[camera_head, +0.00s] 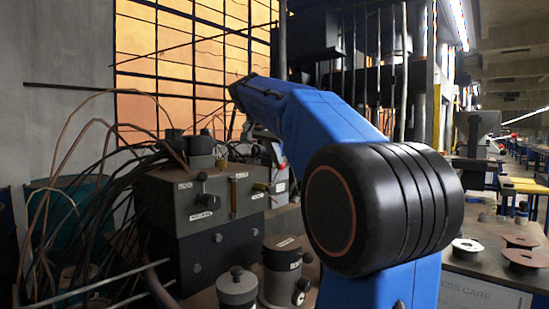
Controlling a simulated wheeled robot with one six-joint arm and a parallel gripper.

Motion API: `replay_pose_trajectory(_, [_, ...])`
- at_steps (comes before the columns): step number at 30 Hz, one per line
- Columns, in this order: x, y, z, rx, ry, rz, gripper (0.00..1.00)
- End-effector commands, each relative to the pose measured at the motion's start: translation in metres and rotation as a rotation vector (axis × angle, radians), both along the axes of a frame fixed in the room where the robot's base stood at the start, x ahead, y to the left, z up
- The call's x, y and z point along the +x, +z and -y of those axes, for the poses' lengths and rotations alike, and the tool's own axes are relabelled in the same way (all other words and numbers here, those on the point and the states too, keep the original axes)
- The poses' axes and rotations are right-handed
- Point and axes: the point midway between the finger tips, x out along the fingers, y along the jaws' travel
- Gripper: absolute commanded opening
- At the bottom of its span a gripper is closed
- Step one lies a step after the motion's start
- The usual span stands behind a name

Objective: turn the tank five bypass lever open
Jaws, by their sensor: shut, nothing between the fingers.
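A dark grey box unit (185,205) with small white labels stands left of centre. A thin upright brass lever (233,196) is on its front face. A second brass piece (262,186), lying sideways, is at its right end. The labels are too small to read, so I cannot tell which lever is the tank five bypass. My gripper (264,142) is a small grey shape below the far end of my blue arm, above and behind the box's right end. It is shut and empty, partly hidden by my arm. I see no contact with a lever.
Dark cables (75,190) bunch at the left of the box. Lidded grey canisters (283,270) stand in front. A white unit with red parts (281,178) sits behind the box's right end. Flat discs (466,246) lie on a bench at right. My arm hides the middle.

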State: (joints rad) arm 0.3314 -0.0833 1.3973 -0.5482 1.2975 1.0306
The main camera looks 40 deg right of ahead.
Motion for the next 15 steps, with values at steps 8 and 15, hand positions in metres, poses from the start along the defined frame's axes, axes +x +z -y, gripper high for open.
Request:
replay_pose_trajectory(8, [0.003, -0.007, 0.026, 0.214, -0.005, -0.028, 0.0])
replay_pose_trajectory(15, [0.006, -0.016, 0.043, 0.387, -0.003, -0.053, 0.0])
